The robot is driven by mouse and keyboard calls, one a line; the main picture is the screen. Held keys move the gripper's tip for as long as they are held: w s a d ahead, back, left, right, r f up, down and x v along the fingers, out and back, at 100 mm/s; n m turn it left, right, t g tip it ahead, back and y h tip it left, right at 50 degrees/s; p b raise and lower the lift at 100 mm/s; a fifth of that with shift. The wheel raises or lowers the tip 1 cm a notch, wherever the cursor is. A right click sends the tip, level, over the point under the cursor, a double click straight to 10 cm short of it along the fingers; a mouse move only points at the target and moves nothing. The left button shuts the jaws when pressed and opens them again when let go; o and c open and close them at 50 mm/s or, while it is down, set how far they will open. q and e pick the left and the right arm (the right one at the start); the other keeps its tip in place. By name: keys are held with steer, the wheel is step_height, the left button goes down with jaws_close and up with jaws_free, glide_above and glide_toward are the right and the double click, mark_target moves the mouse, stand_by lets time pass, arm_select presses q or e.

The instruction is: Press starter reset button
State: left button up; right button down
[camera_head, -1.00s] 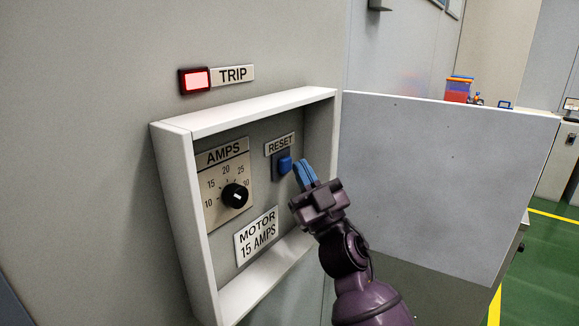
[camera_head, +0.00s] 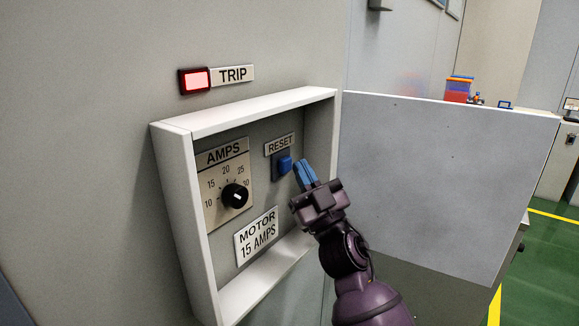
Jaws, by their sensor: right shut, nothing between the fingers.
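The blue reset button (camera_head: 284,163) sits under the RESET label (camera_head: 280,144) inside a white-framed recessed box (camera_head: 172,190) on the grey wall panel. My right gripper (camera_head: 300,163) comes in from the lower right with its blue fingers shut and empty. Its fingertips are just to the right of the button, with a small gap between them in the picture; I cannot tell the depth gap. The red TRIP light (camera_head: 195,81) above the box is lit. My left gripper is not in view.
Left of the button is an AMPS dial with a black knob (camera_head: 235,196), and below is a MOTOR 15 AMPS plate (camera_head: 257,236). The box's open grey door (camera_head: 440,185) stands to the right, beside my right arm. Colored bins (camera_head: 458,90) are far behind it.

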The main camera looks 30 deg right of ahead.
stand_by(0.5)
steer(key=shift+w, duration=0.15)
steer(key=shift+w+a, duration=0.15)
steer(key=shift+w, duration=0.25)
stand_by(0.6)
steer(key=shift+s+p, duration=0.3)
steer(key=shift+s, duration=0.25)
steer(key=shift+d, duration=0.2)
